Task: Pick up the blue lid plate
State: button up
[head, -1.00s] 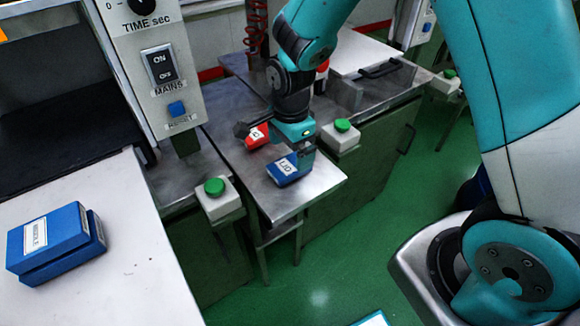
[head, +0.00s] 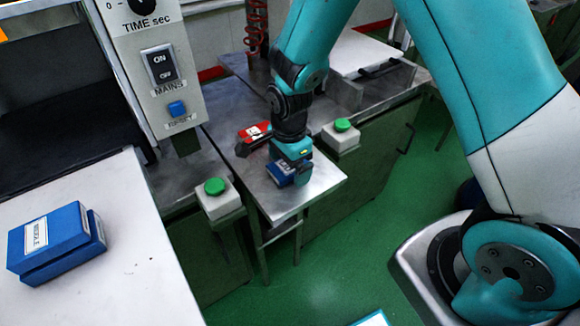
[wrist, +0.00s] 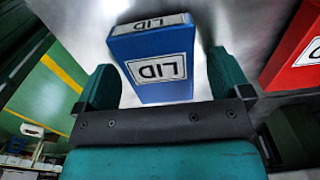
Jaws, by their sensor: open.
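The blue lid plate (wrist: 165,88) is a blue block with white LID labels, lying on the metal bench top. In the wrist view it sits between the two open teal fingers of my gripper (wrist: 165,85), with a small gap showing at each side. In the head view my gripper (head: 291,174) is directly over the lid plate (head: 279,173) and hides part of it. The gripper is open and I see no grip on the plate.
A red labelled block (head: 252,133) lies just behind my gripper; it also shows in the wrist view (wrist: 300,50). Green buttons on white boxes stand to the left (head: 218,197) and right (head: 342,133). A blue labelled block (head: 55,242) lies on the white surface at left.

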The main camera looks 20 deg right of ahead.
jog(key=shift+c, duration=0.4)
jog(key=c, duration=1.1)
